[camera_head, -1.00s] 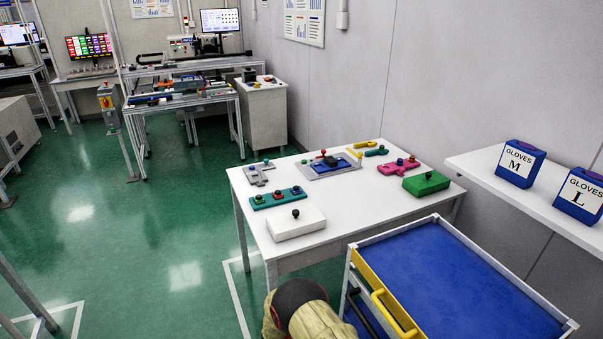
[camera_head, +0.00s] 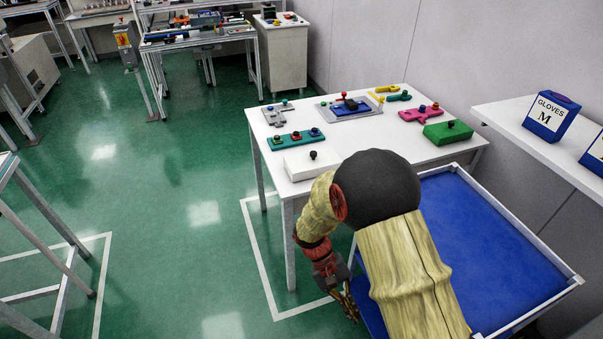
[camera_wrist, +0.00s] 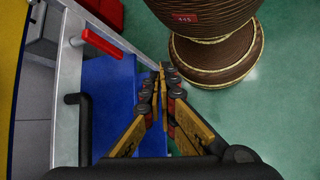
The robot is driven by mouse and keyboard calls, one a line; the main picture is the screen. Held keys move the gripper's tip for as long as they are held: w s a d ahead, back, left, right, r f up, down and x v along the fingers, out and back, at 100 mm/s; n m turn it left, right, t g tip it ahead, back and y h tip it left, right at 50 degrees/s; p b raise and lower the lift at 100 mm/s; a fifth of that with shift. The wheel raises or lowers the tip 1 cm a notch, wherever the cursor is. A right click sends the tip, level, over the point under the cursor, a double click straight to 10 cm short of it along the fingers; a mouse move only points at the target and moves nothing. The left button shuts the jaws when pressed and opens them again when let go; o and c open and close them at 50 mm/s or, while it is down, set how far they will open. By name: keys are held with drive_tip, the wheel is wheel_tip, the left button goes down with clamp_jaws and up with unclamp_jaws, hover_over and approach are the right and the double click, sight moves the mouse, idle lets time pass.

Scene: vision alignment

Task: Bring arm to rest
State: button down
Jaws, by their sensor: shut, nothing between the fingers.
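My gripper (camera_head: 346,303) hangs low, pointing down, left of the cart. In the wrist view my gripper (camera_wrist: 161,72) has its fingertips together with nothing between them. The cart's white frame post (camera_wrist: 70,75) stands just left of the fingers, with a red handle (camera_wrist: 102,43) near it. A lower blue surface (camera_wrist: 108,90) shows behind the fingers.
A white table (camera_head: 400,155) stands beyond the arm with a white block (camera_head: 308,165), a green block (camera_head: 447,132) and several coloured parts. A shelf (camera_head: 515,125) with glove boxes (camera_head: 552,115) is at the right. Open green floor (camera_head: 150,210) lies to the left.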

drive_tip(key=s+d+r+t+y, duration=0.1)
drive_tip(key=r+t, duration=0.3)
drive_tip(key=r, duration=0.7)
drive_tip(key=s+d+r+m+t+y, duration=0.1)
drive_tip(key=s+d+r+t+y, duration=0.1)
drive_tip(key=r, duration=0.9)
drive_tip(key=s+d+r+m+t+y, duration=0.1)
drive_tip(key=s+r+t, duration=0.4)
drive_tip(key=r, duration=0.6)
drive_tip(key=shift+d+t+y, duration=0.3)
drive_tip(key=shift+d+y, duration=0.05)
drive_tip(key=shift+y, duration=0.55)
drive_tip(key=c, duration=2.6)
unclamp_jaws()
drive_tip(key=shift+r, duration=0.1)
